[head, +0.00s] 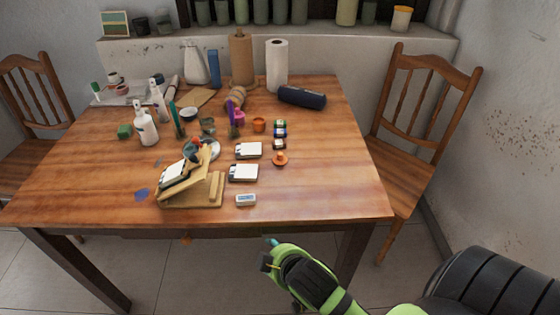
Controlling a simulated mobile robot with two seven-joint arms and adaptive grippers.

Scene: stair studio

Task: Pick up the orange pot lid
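The orange pot lid (280,159) is a small round piece with a raised middle. It lies on the right part of the wooden table (330,190), to the right of the white pads. A small orange pot (259,125) stands behind it and a little to the left. My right gripper (268,256) is in front of the table's near edge, apart from the lid, at the end of the green and black arm. Its fingers are small and partly hidden, so its opening is unclear. My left gripper is not in view.
White pads (243,173) and small jars (280,128) lie near the lid. A wooden stand (192,190) and white bottles (147,126) are farther left. Paper rolls (277,65) and a dark case (302,97) are behind. The table's right front is clear. A chair (405,160) stands right.

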